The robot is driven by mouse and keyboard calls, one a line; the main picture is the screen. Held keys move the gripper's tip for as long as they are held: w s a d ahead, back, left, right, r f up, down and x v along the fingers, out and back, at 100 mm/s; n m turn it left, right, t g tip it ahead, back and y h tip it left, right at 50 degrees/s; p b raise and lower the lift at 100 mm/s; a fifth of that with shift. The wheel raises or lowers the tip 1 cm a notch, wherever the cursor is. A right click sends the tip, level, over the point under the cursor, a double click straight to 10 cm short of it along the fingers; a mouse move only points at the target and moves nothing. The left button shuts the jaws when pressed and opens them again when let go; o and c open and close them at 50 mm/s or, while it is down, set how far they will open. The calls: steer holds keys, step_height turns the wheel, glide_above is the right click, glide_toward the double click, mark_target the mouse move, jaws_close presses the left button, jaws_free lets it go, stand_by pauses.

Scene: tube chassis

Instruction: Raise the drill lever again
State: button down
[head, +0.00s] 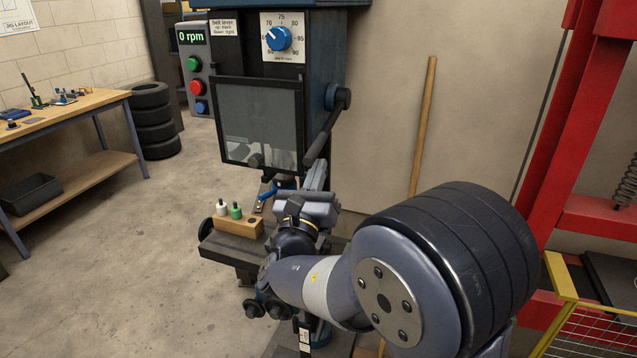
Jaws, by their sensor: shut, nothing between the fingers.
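The drill press's black lever (326,128) runs from a round hub (339,98) on the right side of the drill head down and left, with its grip end low. My gripper (316,172) is just below that end, its fingers pointing up. The fingers look shut with nothing held. I cannot tell whether they touch the lever. A clear guard (260,122) in a dark frame hangs in front of the drill head. The spindle area below it is partly hidden by the guard and my gripper.
A wooden block (228,224) with small white and green bottles stands on the drill table (228,251). The display (191,37) reads 0 rpm. A wooden pole (424,125) leans on the wall. A red frame (585,120) stands right. Floor at left is clear.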

steer(key=shift+a+r, duration=0.1)
steer(key=shift+r, duration=0.25)
